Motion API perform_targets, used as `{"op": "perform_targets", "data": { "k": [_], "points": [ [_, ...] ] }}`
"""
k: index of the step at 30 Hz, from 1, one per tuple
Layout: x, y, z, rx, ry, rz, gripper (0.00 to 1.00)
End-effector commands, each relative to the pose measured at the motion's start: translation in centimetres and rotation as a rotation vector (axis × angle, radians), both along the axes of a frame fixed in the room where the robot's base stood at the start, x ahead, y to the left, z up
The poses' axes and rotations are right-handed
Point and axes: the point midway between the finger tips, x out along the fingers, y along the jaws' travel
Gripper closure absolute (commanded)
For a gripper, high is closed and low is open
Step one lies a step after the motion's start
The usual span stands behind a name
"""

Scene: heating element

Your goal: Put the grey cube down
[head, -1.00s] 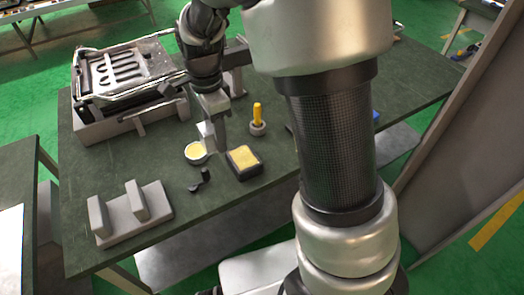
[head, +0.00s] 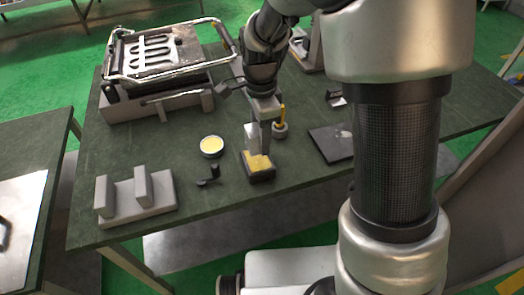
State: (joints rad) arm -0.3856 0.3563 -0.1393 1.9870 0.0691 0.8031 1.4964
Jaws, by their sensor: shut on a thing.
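My gripper (head: 258,145) points down over the table, just behind or above a dark box with a yellow sponge (head: 258,163). It is shut on a small light grey piece (head: 250,132), which I take to be the grey cube. The fingers and wrist partly hide the piece. Its lower end overlaps the sponge in the picture, and I cannot tell whether it touches it.
A round dish of yellow stuff (head: 212,145) and a small black part (head: 208,177) lie to the left. A grey two-post fixture (head: 135,197) stands front left, a framed machine (head: 160,75) at the back left. A yellow-handled tool (head: 281,125) and a dark plate (head: 332,143) are right.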

Motion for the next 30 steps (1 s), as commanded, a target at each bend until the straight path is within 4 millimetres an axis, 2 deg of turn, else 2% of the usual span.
{"op": "perform_targets", "data": {
  "k": [7,12,24,25,28,30],
  "points": [
    [0.0,0.0,-2.2,0.001,0.001,-0.002,0.96],
    [0.0,0.0,-4.5,0.002,0.001,-0.002,0.96],
    [0.1,0.0,-5.1,0.002,-0.001,-0.001,0.96],
    [0.0,0.0,-5.2,0.001,-0.001,-0.001,0.57],
    [0.0,0.0,-5.1,0.001,-0.001,-0.001,0.40],
    [0.0,0.0,-5.1,0.001,-0.001,-0.001,0.40]
  ]
}}
